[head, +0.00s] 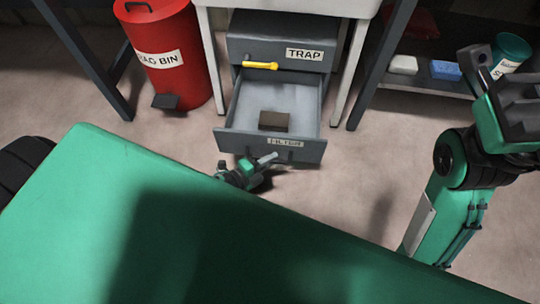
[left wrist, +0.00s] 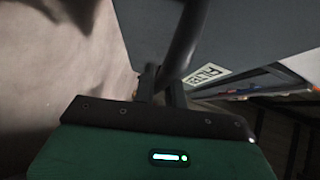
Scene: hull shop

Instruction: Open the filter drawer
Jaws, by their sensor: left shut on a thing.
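The filter drawer (head: 232,132) is the lower drawer of a grey cabinet and stands well out, its inside showing. A brown block (head: 273,121) lies in it. My left gripper (head: 266,160) is low at the drawer's front, partly hidden behind my green body. In the left wrist view its fingers (left wrist: 160,85) are shut on a dark bar handle (left wrist: 186,40), beside the drawer's FILTER label (left wrist: 207,76). My right gripper (head: 482,75) is raised at the right edge, away from the drawer; its jaw state is unclear.
The upper drawer, labelled TRAP (head: 305,54), is closed and has a yellow handle (head: 260,65). A red rag bin (head: 172,65) stands left of the cabinet. A shelf (head: 425,82) at the right holds a white block, a blue block and a teal tub (head: 511,50). Floor beside the drawer is clear.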

